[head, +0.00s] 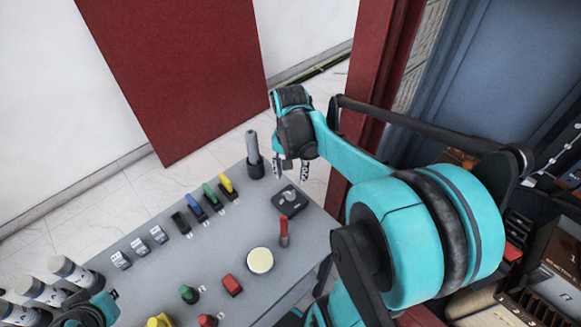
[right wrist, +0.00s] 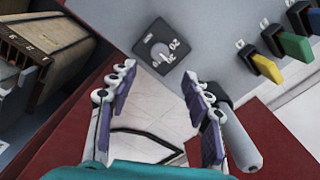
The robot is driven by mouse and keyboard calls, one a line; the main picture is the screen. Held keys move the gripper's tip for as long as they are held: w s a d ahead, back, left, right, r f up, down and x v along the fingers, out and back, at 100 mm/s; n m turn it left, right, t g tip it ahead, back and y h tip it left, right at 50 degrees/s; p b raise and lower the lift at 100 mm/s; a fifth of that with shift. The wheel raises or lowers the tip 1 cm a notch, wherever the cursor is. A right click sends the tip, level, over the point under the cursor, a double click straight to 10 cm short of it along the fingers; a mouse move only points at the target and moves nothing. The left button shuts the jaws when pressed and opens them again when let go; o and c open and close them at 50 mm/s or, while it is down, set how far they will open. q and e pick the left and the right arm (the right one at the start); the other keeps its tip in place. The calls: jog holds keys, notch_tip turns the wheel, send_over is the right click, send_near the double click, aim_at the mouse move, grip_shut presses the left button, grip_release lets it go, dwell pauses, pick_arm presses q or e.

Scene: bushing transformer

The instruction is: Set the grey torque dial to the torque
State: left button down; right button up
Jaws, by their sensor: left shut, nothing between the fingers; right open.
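The torque dial (head: 290,200) is a dark square plate with a small round knob on the grey panel, below my right gripper in the head view. In the right wrist view the dial (right wrist: 160,46) lies beyond and between the fingertips, with white numbers around it; I cannot read its exact setting. My right gripper (head: 291,170) is open and empty, apart from the dial. Its two fingers (right wrist: 158,76) show spread in the right wrist view. My left gripper (head: 90,314) shows only partly at the lower left; its fingertips are not clear, and it holds nothing visible.
A grey cylindrical handle (head: 254,157) stands close beside my right gripper. A red lever (head: 284,232), round cream button (head: 260,260), red square button (head: 232,285) and several coloured switches (head: 211,194) crowd the grey panel (head: 165,270). A red post (head: 373,90) rises behind my right arm.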

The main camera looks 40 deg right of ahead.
notch_tip(320, 180, up, 3)
jog(key=shift+f, duration=0.2)
dwell(0.5)
jog(key=s+a+n+t, duration=0.4)
jog(key=a+n+t, duration=0.3)
jog(key=a+n, duration=0.4)
jog(key=a, duration=0.4)
jog(key=shift+s+r, duration=0.2)
jog(key=shift+r, duration=0.05)
jog(key=shift+a, duration=0.1)
